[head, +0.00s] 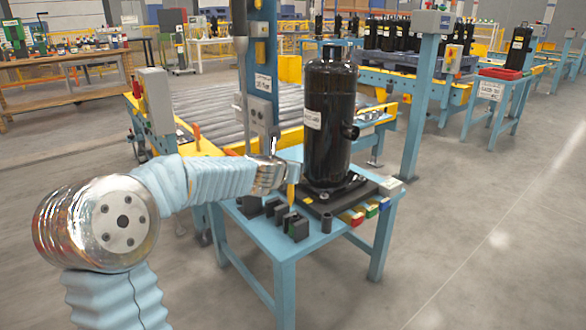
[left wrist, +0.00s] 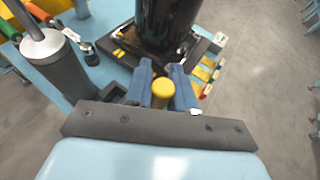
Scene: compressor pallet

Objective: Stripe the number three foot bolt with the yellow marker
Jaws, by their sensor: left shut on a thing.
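The black compressor (head: 328,125) stands upright on a dark base plate (head: 374,189) on a blue table (head: 330,237). Its lower part (left wrist: 168,22) also shows in the left wrist view. My left gripper (head: 288,180) is shut on the yellow marker (head: 291,197), at the plate's near left side. In the left wrist view, the marker's round yellow end (left wrist: 163,88) sits between the blue fingers. The marker's tip is hidden there, and I cannot tell whether it touches anything. Foot bolts are too small or hidden to number. My right gripper is in neither view.
Black holders (head: 296,228) stand along the table's near left edge. Red (head: 357,218), green (head: 371,210) and blue (head: 384,203) blocks line the plate's near right side. A blue post (head: 262,75) rises behind my gripper.

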